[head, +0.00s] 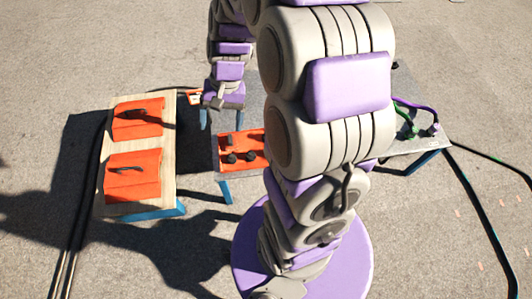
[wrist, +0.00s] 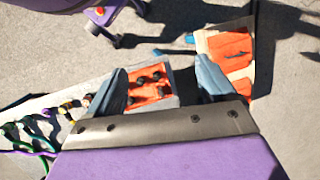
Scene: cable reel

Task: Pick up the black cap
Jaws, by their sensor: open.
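Several small black caps stand on an orange panel (head: 259,141) on the middle table; one black cap (head: 232,157) shows near its front. In the wrist view the caps, one of them here (wrist: 156,76), sit on the same panel (wrist: 137,91) between my fingers in the picture. My gripper (wrist: 161,64) is open, with its two blue-grey fingers spread and nothing between them. The fingers look apart from the panel. In the head view my arm hides the right part of the panel, and I cannot clearly make out the fingers.
A wooden-topped table (head: 168,187) with two orange handled blocks (head: 135,178) stands at left. At right, green and purple cables (head: 415,108) end on a grey table. Black cables run over the ground on both sides. Open ground lies around.

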